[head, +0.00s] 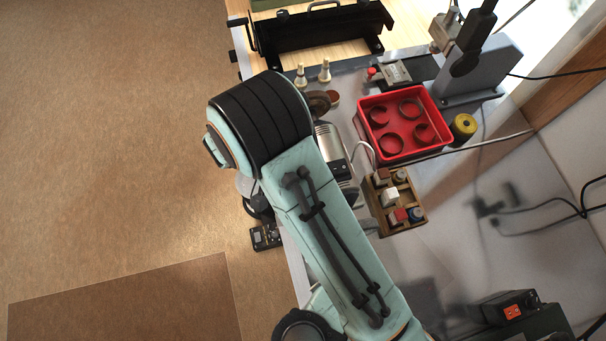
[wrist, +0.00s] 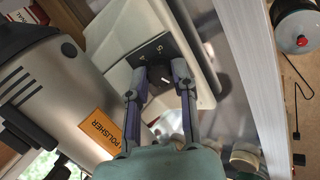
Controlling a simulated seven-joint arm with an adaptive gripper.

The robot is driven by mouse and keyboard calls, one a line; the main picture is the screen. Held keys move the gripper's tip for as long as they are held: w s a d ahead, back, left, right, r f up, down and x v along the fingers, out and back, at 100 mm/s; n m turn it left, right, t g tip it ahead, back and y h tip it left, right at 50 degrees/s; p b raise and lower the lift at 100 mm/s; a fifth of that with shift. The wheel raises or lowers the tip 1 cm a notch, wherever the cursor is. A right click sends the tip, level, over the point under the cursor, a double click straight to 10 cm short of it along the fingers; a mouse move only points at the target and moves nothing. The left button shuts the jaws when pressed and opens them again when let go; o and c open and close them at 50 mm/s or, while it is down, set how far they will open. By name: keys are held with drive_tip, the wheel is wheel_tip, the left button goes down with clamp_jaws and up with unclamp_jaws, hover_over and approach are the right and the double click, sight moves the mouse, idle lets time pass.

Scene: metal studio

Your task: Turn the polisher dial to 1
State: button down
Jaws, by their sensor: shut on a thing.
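The polisher is a grey metal machine with an orange label reading POLISHER (wrist: 102,130); it fills the left of the wrist view. Its black dial (wrist: 160,75) sits on a dark plate with small white marks on a pale housing (wrist: 203,45). A white pointer line shows on the dial; I cannot read for certain which mark it points to. My gripper (wrist: 159,78) has one finger on each side of the dial and is shut on it. In the head view part of the polisher (head: 328,143) shows beside my arm, which hides the dial and the fingertips.
A red tray (head: 437,147) with curled pieces stands on the metal bench, beside a wooden block rack (head: 372,210) and a yellow spool (head: 463,127). A small black box (head: 265,237) is at the bench's left edge. The bench right of the rack is mostly clear.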

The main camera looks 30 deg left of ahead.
idle(0.4)
drive_tip(key=c, duration=0.9)
unclamp_jaws()
